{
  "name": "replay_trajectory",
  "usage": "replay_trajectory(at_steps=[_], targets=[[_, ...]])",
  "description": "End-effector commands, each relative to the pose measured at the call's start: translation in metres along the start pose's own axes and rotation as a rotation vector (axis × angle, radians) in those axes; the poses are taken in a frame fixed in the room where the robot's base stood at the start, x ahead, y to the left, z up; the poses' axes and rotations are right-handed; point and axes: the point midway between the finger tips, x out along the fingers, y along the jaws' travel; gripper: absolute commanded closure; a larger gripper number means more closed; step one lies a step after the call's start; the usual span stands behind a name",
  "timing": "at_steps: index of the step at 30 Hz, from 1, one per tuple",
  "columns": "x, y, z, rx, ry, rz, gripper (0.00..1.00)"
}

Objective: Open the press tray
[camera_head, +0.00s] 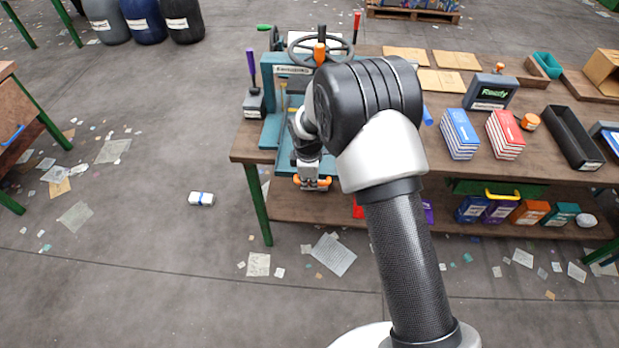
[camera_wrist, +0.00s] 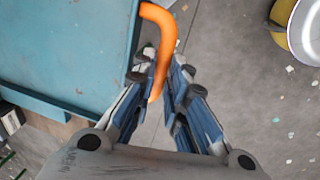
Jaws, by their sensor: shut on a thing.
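The press (camera_head: 270,76) is a teal machine with a hand wheel (camera_head: 300,42), standing at the left end of the brown workbench. Its teal tray (camera_wrist: 60,50) fills the upper left of the wrist view. An orange curved handle (camera_wrist: 165,38) sits at the tray's edge. My gripper (camera_wrist: 164,82) is shut on this handle, with a finger on each side of it. In the head view my gripper (camera_head: 312,178) is at the bench's front edge, with the orange handle (camera_head: 298,181) showing beside the fingers. My arm hides part of the press and tray.
A purple-handled lever (camera_head: 252,68) stands left of the press. Blue books (camera_head: 459,134), red books (camera_head: 505,134) and a black tray (camera_head: 573,138) are to the right on the bench. A lower shelf (camera_head: 290,206) runs underneath. The floor left of the bench is mostly open, with scattered papers.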

Motion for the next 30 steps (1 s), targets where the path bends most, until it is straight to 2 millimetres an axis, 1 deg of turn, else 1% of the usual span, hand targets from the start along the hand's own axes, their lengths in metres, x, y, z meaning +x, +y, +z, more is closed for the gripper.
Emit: replay_trajectory(at_steps=[8, 9, 17, 26, 30], targets=[[-0.001, 0.001, 0.0, 0.0, 0.001, 0.003, 1.0], [-0.001, 0.001, 0.0, 0.0, 0.001, 0.003, 0.84], [-0.001, 0.001, 0.0, 0.0, 0.001, 0.003, 0.67], [-0.001, 0.001, 0.0, 0.0, 0.001, 0.003, 0.67], [-0.012, 0.002, 0.0, 0.0, 0.002, 0.005, 0.67]])
